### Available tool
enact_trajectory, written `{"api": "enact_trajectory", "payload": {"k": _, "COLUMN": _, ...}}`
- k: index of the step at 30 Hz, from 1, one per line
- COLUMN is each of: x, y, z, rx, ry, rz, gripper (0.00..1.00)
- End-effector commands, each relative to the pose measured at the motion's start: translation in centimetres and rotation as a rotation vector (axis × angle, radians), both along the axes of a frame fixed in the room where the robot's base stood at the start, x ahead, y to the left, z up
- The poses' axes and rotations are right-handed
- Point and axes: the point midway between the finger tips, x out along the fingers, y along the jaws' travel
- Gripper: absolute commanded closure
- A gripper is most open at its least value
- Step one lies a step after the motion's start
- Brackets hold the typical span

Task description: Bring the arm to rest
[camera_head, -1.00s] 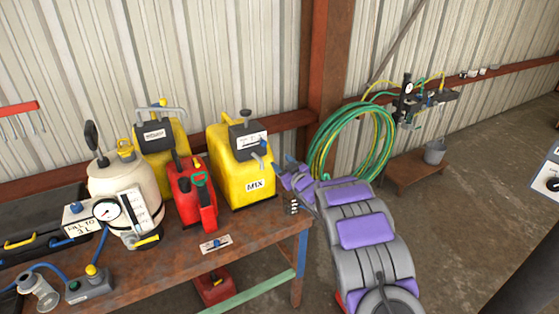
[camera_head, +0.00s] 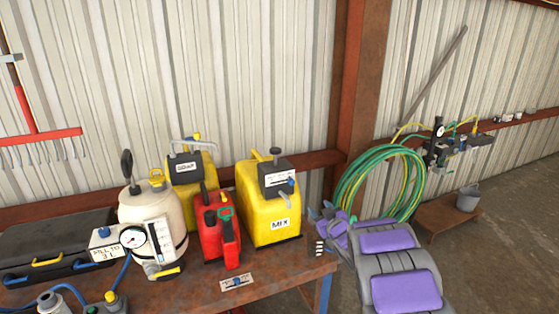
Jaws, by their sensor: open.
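My arm, grey with purple panels, reaches up from the lower right. My gripper (camera_head: 319,211) is at its far end, beside the right side of the yellow MIX container (camera_head: 266,205) and near the bench's right end. Its small fingertips show apart, with nothing seen between them. The arm itself hides part of the gripper. I cannot tell how close the fingertips are to the container.
The rusty bench (camera_head: 200,292) holds a red can (camera_head: 214,230), a white sprayer tank (camera_head: 150,210), another yellow container (camera_head: 190,180) and a black case (camera_head: 60,240). A green hose coil (camera_head: 365,175) hangs behind my arm. A bucket (camera_head: 467,199) stands on a low table (camera_head: 437,220) at right.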

Motion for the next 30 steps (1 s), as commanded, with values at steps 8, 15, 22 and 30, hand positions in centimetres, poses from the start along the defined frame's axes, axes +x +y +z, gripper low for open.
{"api": "enact_trajectory", "payload": {"k": 8, "x": -5.8, "y": -3.9, "z": 1.1, "rx": -0.077, "ry": 0.264, "rz": -0.245, "gripper": 0.48}}
{"api": "enact_trajectory", "payload": {"k": 15, "x": -14.7, "y": -5.3, "z": 0.8, "rx": -0.077, "ry": 0.526, "rz": -0.417, "gripper": 0.48}}
{"api": "enact_trajectory", "payload": {"k": 22, "x": -25.5, "y": -4.1, "z": -0.6, "rx": -0.037, "ry": 0.801, "rz": -0.518, "gripper": 0.48}}
{"api": "enact_trajectory", "payload": {"k": 30, "x": -40.3, "y": 0.1, "z": -2.7, "rx": 0.016, "ry": 1.147, "rz": -0.541, "gripper": 0.48}}
